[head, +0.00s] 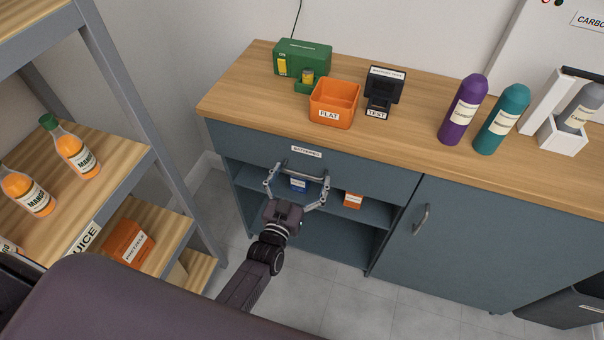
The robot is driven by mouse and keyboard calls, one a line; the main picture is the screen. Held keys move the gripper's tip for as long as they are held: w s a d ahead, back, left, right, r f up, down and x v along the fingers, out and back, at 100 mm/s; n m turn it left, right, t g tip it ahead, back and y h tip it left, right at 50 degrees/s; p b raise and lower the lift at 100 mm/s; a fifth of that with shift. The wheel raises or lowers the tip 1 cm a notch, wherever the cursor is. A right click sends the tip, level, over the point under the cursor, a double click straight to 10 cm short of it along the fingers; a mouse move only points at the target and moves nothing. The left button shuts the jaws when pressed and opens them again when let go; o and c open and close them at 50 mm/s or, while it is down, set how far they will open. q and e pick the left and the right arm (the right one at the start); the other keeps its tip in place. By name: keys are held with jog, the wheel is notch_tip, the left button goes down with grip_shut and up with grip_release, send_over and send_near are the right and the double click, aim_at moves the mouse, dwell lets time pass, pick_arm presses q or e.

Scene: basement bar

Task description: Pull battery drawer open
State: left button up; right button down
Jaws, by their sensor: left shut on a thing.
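The battery drawer (362,172) is the wide blue-grey front under the wooden worktop, with a white "BATTERIES" label (306,151). Its front looks flush with the cabinet, with no gap showing at its top. The grey bar handle (304,176) sits below the label. My left gripper (302,174) reaches up to the drawer from below, with a finger at each end of the handle. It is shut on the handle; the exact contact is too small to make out. My right gripper is not in view.
Below the drawer is an open shelf with a blue box (298,185) and an orange box (352,200). A cabinet door (460,240) is to the right. A shelf rack with bottles (75,148) stands left. The worktop holds an orange "FLAT" bin (334,101), a tester and bottles.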

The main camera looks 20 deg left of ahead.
pick_arm(q)
jog(key=s+p, duration=0.5)
jog(key=s, duration=2.1)
jog(key=shift+s+a+p, duration=0.15)
jog(key=shift+a+p, duration=0.25)
jog(key=shift+a, duration=0.05)
jog(key=o, duration=1.3)
jog(key=shift+o, duration=0.3)
